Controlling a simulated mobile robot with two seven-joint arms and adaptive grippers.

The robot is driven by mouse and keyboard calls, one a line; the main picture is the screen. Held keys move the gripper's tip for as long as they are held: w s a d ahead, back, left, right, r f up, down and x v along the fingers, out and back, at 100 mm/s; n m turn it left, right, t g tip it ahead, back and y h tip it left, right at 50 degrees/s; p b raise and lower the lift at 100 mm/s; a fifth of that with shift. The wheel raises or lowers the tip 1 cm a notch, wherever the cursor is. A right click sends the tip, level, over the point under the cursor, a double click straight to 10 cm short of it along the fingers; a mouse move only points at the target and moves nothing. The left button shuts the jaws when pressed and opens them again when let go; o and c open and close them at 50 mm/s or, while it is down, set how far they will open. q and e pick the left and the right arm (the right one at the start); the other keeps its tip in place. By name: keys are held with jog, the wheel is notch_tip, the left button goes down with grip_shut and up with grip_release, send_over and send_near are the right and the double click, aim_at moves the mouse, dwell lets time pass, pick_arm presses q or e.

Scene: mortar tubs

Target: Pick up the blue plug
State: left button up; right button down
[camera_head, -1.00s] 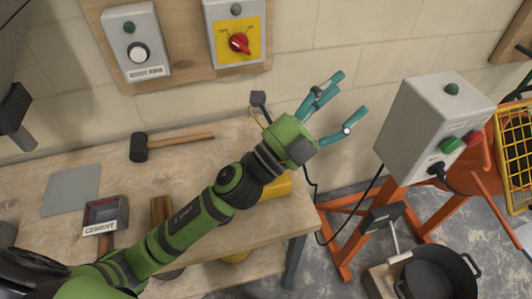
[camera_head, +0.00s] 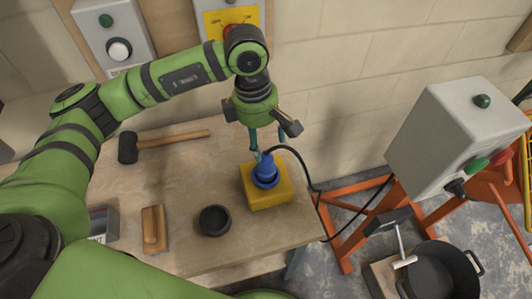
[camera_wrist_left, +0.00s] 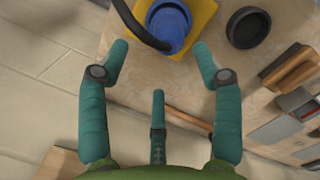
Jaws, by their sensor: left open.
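The blue plug (camera_head: 265,172) stands on a yellow block (camera_head: 272,195) near the right end of the wooden bench. A black cable runs from its top toward the right. My left gripper (camera_head: 256,148) is open, pointing down just above and behind the plug in the head view. In the left wrist view the plug (camera_wrist_left: 168,25) lies ahead of the open teal fingers (camera_wrist_left: 158,60), at the top of the picture, with the black cable across it. The fingers look apart from the plug. My right gripper is out of view.
A black cup (camera_head: 214,221), a wooden float (camera_head: 154,228) and a mallet (camera_head: 165,142) lie on the bench (camera_head: 190,180). A grey switch box (camera_head: 450,140) on an orange frame stands at right, with a black bucket (camera_head: 442,275) below.

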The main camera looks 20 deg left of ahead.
aim_at(265, 157)
pick_arm(q)
jog(key=shift+w+f, duration=0.4)
jog(key=shift+f, duration=0.1)
jog(key=shift+s+d+f+p, duration=0.3)
jog(key=shift+s+f+p, duration=0.25)
jog(key=shift+s+p, duration=0.25)
jog(key=shift+s+d+f+p, duration=0.15)
jog(key=shift+s+f+p, duration=0.15)
jog(key=shift+f+p, duration=0.2)
jog(key=shift+s+d+f+p, duration=0.15)
jog(key=shift+s+f+p, duration=0.15)
jog(key=shift+f+p, duration=0.15)
jog(key=shift+w+f, duration=0.2)
jog(key=shift+f, duration=0.4)
jog(key=shift+w+f, duration=0.2)
jog(key=shift+f, duration=0.6)
jog(key=shift+r, duration=0.1)
jog(key=shift+s+d, duration=0.1)
jog(key=c, duration=1.3)
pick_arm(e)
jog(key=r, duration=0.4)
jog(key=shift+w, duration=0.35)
